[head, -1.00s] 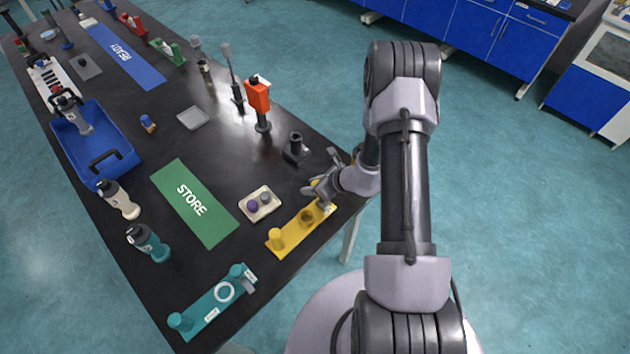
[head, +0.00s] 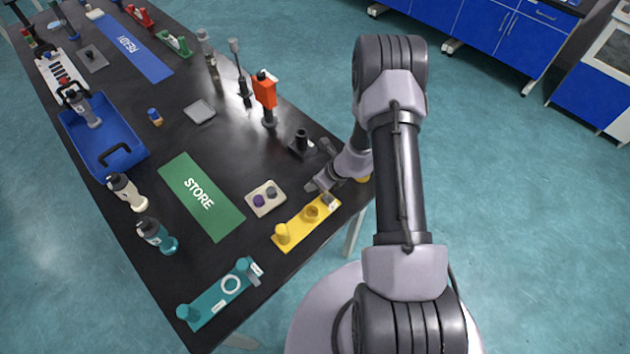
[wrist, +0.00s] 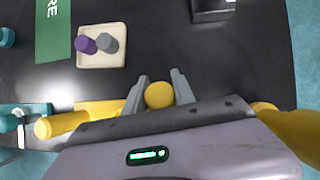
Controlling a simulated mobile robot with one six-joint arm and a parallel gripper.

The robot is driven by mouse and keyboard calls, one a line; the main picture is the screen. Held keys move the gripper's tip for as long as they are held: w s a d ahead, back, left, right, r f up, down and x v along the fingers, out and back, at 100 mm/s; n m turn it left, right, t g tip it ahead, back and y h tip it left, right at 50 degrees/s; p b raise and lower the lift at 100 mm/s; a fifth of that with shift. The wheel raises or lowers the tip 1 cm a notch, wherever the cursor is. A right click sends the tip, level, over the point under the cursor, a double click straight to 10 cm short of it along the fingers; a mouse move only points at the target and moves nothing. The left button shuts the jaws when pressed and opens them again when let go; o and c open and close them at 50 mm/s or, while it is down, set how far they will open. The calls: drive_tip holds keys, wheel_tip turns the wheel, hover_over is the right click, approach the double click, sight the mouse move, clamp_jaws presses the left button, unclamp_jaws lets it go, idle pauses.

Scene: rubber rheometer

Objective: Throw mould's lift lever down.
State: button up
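A yellow fixture (head: 296,231) lies at the table's front right edge, with an upright yellow post (head: 282,234) at its left end and a round part (head: 313,212) further right. My gripper (head: 324,172) is over its right end. In the wrist view my gripper (wrist: 158,88) has its fingers apart, one on each side of a round yellow knob (wrist: 159,95). I cannot tell whether they touch it. A yellow bar (wrist: 292,130) shows large at the right. Which yellow part is the lift lever is unclear; my wrist hides part of the fixture.
A pale tray (head: 266,199) with purple and grey plugs lies left of the gripper. A black stand (head: 301,146) and an orange device (head: 264,91) stand behind it. A teal fixture (head: 221,294) is at the near left. The green STORE mat (head: 203,196) is clear.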

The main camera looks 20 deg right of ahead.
drive_tip(key=o, duration=0.3)
drive_tip(key=shift+o, duration=0.2)
drive_tip(key=shift+r, duration=0.1)
drive_tip(key=p+v, duration=0.3)
drive_tip(key=v, duration=1.4)
drive_tip(key=shift+s+d+p, duration=0.15)
drive_tip(key=shift+d+p, duration=0.05)
drive_tip(key=shift+p, duration=0.15)
